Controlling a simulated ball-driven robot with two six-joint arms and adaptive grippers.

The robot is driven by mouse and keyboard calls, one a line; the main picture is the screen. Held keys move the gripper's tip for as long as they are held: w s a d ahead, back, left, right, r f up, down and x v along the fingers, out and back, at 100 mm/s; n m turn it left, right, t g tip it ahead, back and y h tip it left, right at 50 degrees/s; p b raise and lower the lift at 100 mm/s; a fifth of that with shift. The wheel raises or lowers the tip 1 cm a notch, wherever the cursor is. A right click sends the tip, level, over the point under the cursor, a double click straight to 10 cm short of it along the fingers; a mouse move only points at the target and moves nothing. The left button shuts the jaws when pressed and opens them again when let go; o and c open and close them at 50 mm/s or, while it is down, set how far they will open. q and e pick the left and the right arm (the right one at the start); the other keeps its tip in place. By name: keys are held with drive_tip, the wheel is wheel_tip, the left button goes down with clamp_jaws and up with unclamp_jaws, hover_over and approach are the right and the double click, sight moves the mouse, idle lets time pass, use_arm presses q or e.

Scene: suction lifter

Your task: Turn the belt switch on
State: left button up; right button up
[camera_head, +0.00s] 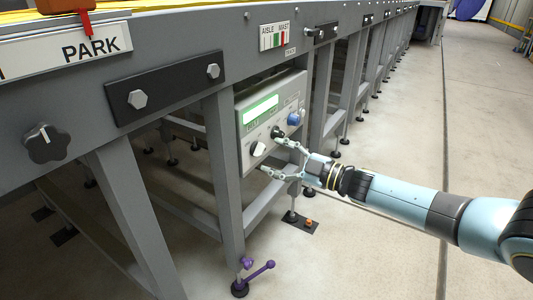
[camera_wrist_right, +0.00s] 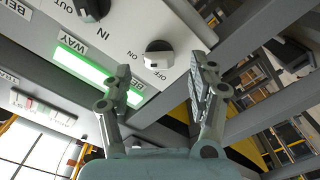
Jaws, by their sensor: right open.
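The belt switch, a round knob with a pale face and dark side (camera_head: 258,149), sits on the grey control panel (camera_head: 242,128) below a lit green display. In the right wrist view the knob (camera_wrist_right: 158,52) has ON and OFF printed beside it; I cannot tell its exact setting. My right gripper (camera_head: 271,156) is open and empty in front of the panel's lower edge. In the wrist view its fingers (camera_wrist_right: 161,84) are spread, with the knob beyond the gap between their tips and no contact visible. My left gripper is not in view.
Another black knob (camera_head: 277,132), marked IN and OUT in the wrist view, and a blue knob (camera_head: 294,119) sit farther right on the panel. A grey frame leg (camera_head: 226,180) stands left of the panel. The concrete floor (camera_head: 400,130) at right is clear.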

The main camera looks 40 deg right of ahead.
drive_tip(key=v, duration=0.8)
